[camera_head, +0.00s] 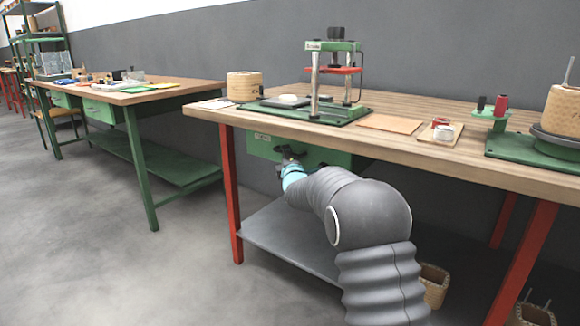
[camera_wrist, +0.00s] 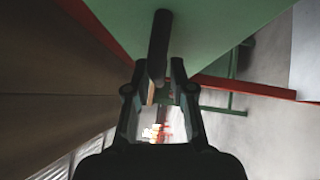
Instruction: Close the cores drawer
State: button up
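The green cores drawer (camera_head: 262,147) hangs under the near workbench top, with a small label on its front that is too small to read. I cannot tell how far it stands out. My gripper (camera_head: 287,153) is at the drawer front, partly hidden by my own arm. In the wrist view, the green drawer front (camera_wrist: 215,30) fills the top. A dark bar handle (camera_wrist: 159,40) runs down from it between the two fingers of my gripper (camera_wrist: 158,65). The fingers are apart, with narrow gaps beside the bar. I see no clear contact.
The wooden workbench top (camera_head: 400,150) above carries a green press (camera_head: 333,75), a wound coil (camera_head: 244,86) and a winder base (camera_head: 545,150). A red leg (camera_head: 231,195) stands left of the drawer. A grey lower shelf (camera_head: 285,240) lies below. Floor at left is clear.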

jog(key=s+f, duration=0.1)
jog(key=s, duration=0.9)
jog(key=shift+d+f, duration=0.15)
jog(key=shift+d, duration=0.3)
